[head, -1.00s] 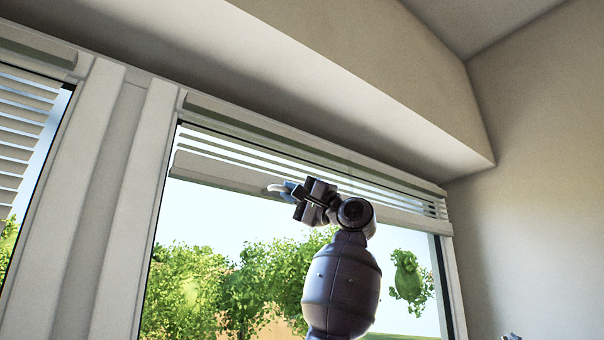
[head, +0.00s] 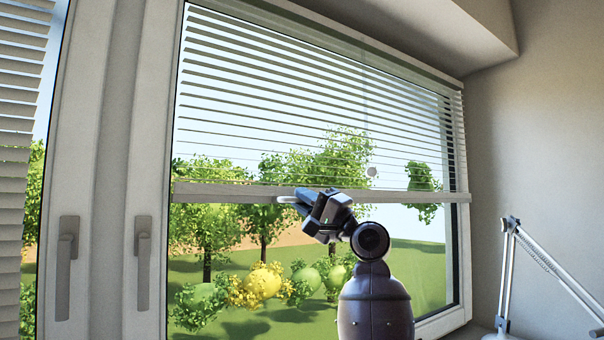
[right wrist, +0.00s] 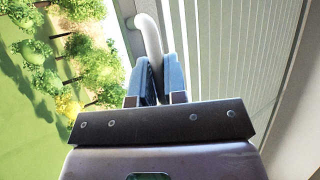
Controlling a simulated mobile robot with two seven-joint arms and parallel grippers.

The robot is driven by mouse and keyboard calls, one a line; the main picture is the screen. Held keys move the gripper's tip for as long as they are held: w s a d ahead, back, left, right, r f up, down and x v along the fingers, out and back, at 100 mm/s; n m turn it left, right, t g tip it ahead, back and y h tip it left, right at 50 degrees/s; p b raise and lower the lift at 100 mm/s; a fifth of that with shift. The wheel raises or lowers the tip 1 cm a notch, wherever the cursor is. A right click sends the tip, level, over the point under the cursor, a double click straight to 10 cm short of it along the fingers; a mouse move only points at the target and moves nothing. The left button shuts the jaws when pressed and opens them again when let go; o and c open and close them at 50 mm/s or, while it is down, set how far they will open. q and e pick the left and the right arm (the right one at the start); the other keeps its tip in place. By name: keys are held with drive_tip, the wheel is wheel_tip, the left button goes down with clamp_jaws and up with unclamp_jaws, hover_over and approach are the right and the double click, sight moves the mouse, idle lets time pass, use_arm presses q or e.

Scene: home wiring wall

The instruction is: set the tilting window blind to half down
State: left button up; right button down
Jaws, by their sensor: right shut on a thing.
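The tilting window blind (head: 320,98) hangs over the right window, its slats spread from the top of the frame to about mid-window. Its bottom rail (head: 415,197) lies across the window around the middle. My right gripper (head: 293,200) is at this rail. In the right wrist view my right gripper (right wrist: 157,82) is shut on a white curved handle (right wrist: 150,35) on the rail. The slats (right wrist: 240,60) fill the right of that view. My left gripper is in neither view.
A second blind (head: 18,110) hangs at the left window. Window handles (head: 143,265) are on the frames between the windows. A white desk lamp (head: 510,270) stands at the lower right.

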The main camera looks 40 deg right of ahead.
drive_tip(key=shift+f, duration=1.3)
drive_tip(key=c, duration=1.5)
unclamp_jaws()
drive_tip(key=shift+o, duration=0.2)
drive_tip(key=v, duration=1)
drive_tip(key=shift+s+f+b, duration=0.2)
drive_tip(key=shift+s+b, duration=0.1)
drive_tip(key=shift+b, duration=0.05)
drive_tip(key=shift+d, duration=0.15)
